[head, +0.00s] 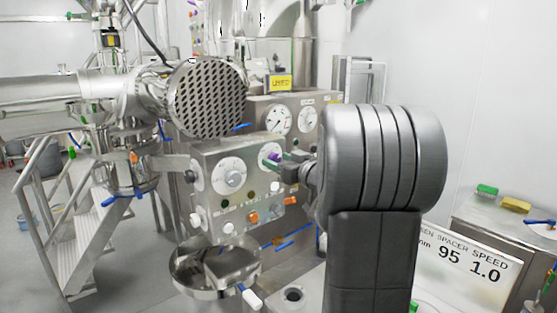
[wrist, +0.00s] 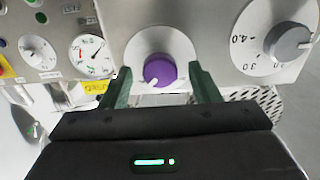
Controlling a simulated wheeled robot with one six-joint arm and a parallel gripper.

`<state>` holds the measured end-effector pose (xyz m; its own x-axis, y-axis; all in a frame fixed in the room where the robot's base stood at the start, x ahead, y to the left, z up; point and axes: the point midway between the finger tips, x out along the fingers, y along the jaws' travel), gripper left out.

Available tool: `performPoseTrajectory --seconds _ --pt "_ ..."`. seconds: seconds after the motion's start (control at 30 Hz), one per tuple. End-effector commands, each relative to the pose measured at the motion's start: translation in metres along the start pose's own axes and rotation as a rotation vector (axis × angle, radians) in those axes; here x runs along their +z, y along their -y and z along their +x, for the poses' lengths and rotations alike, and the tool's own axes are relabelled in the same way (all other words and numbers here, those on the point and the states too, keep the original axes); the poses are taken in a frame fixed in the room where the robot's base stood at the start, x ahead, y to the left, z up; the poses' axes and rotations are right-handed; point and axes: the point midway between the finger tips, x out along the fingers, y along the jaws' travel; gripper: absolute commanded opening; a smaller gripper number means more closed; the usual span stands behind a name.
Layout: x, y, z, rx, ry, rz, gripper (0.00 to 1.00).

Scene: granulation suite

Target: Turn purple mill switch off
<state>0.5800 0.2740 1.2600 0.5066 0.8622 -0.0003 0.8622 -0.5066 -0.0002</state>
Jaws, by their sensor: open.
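The purple mill switch (wrist: 160,70) is a round knob with a white pointer mark on a white round dial plate, set in a grey metal panel. In the wrist view it sits between the two green fingers of my open gripper (wrist: 159,74), with gaps on both sides. The pointer points toward the lower left in the wrist view. In the head view a small part of the purple switch (head: 274,157) shows beside my gripper (head: 282,161), which faces the panel; my arm hides some of the panel. I cannot tell how far the fingers reach past the knob.
A grey dial knob (wrist: 290,42) with a numbered scale is beside the switch. Gauges (head: 278,119) sit on the box behind. Orange and white knobs are lower on the panel (head: 245,190). A steel bowl (head: 188,272) is below, and a perforated round cover (head: 207,97) is above left.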

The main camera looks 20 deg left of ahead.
Motion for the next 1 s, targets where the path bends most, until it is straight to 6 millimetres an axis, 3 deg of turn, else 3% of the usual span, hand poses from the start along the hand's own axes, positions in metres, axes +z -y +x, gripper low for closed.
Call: performPoseTrajectory --seconds 0.37,0.6,0.63,1.0 --pt "0.0001 0.0000 0.0076 0.001 0.000 0.000 0.56" --pt "0.0001 0.0000 0.0073 0.001 0.000 0.000 0.13" --pt "0.0001 -0.0001 0.0073 0.001 0.000 0.000 0.11" --pt "0.0013 -0.0001 0.0072 0.001 0.000 -0.064 0.11"
